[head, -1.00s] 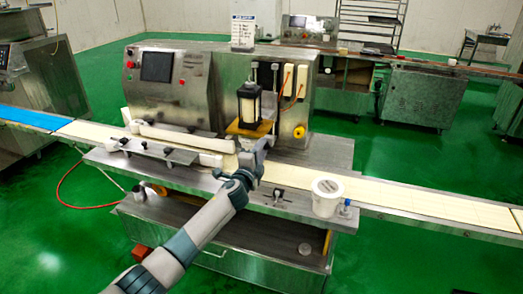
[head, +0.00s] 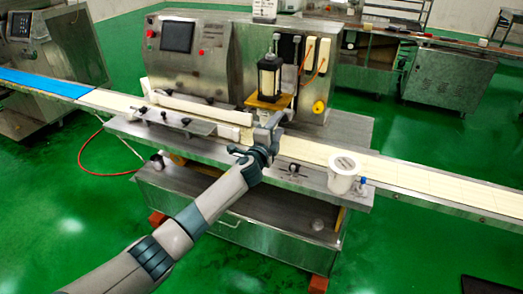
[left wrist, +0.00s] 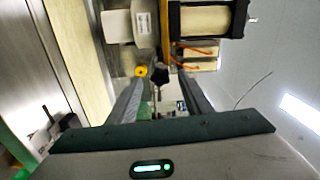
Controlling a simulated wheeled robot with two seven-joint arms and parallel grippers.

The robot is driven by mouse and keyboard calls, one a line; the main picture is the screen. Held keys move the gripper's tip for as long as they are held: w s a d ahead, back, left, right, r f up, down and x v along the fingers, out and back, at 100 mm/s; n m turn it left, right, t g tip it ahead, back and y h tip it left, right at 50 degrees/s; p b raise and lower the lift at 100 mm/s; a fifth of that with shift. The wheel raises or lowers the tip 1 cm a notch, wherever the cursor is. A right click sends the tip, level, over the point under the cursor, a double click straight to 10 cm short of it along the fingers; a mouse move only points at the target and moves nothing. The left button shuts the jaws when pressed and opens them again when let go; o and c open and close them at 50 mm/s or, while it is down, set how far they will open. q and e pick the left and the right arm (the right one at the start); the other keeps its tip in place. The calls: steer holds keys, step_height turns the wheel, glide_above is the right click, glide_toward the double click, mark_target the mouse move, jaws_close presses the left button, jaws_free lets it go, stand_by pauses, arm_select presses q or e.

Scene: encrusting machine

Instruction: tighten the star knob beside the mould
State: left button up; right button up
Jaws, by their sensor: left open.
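My left gripper (head: 274,124) is at the front of the encrusting machine, just below the tan plate (head: 268,101) under the clear-sided cylinder (head: 269,76). In the left wrist view its two fingers (left wrist: 161,84) are open and apart. A small dark knob (left wrist: 160,74), which looks like the star knob, shows between and beyond the fingertips. I cannot tell whether they touch it. In the head view the gripper hides the knob. A pale rounded part (left wrist: 145,22), perhaps the mould, is just above it in the wrist view. My right gripper is not in view.
A conveyor belt (head: 400,175) runs under the gripper from left to right. A white tub (head: 344,172) stands at the right of the front ledge. A yellow round knob (head: 318,107) is on the machine. White guide bars (head: 190,113) lie to the left.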

arm_select(q)
steer(key=b+v, duration=0.1)
steer(key=v, duration=1.4)
steer(key=shift+s, duration=0.25)
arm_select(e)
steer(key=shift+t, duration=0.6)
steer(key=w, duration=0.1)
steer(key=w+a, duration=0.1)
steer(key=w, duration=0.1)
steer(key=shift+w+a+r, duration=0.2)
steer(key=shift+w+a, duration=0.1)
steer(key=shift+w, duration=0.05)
arm_select(q)
steer(key=shift+a, duration=0.1)
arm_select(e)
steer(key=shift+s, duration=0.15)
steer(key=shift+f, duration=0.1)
